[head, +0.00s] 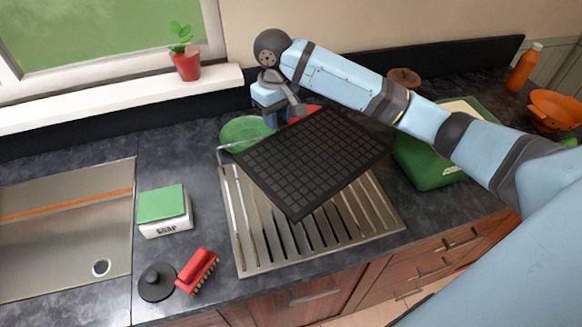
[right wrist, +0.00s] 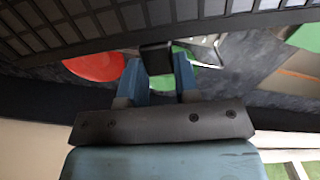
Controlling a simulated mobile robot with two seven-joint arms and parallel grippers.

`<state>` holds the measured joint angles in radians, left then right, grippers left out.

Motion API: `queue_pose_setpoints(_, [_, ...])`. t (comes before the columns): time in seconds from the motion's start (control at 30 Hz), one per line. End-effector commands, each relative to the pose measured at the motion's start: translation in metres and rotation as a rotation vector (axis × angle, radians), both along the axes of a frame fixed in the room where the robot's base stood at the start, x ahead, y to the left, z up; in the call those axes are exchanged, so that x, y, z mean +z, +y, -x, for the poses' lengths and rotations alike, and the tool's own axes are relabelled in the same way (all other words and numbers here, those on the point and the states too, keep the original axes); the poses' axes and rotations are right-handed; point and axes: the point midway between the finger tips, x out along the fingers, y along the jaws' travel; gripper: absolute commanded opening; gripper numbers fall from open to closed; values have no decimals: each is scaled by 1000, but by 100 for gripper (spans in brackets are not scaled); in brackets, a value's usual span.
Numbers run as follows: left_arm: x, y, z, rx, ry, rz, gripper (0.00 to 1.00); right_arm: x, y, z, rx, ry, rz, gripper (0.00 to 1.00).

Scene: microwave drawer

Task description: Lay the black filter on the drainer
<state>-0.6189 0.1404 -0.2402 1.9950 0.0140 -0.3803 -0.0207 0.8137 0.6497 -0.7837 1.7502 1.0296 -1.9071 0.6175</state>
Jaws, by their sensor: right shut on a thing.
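The black filter (head: 315,160) is a flat square grid panel. In the head view it is above the metal drainer (head: 255,235), tilted, and hides the drainer's back part. My right gripper (head: 297,108) is shut on the filter's back edge; the right wrist view shows its fingers (right wrist: 157,70) closed at the edge of the filter (right wrist: 100,20). I cannot tell whether the filter's front corner touches the drainer's slats. My left gripper is not in view.
A green plate (head: 246,131) lies behind the drainer, partly covered by the filter. A green box (head: 430,165) stands to the right.

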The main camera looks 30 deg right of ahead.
Motion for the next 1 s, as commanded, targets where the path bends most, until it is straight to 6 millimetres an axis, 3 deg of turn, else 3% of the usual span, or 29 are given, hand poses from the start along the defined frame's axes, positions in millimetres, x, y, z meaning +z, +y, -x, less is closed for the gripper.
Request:
queue_pose_setpoints(0.2, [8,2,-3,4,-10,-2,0,-60,-1,1,-3,5,3,0])
queue_pose_setpoints(0.4, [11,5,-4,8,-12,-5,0,-107,0,1,-4,3,2,0])
queue_pose_setpoints(1.0, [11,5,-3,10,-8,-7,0,-170,-1,0,-3,-1,0,0])
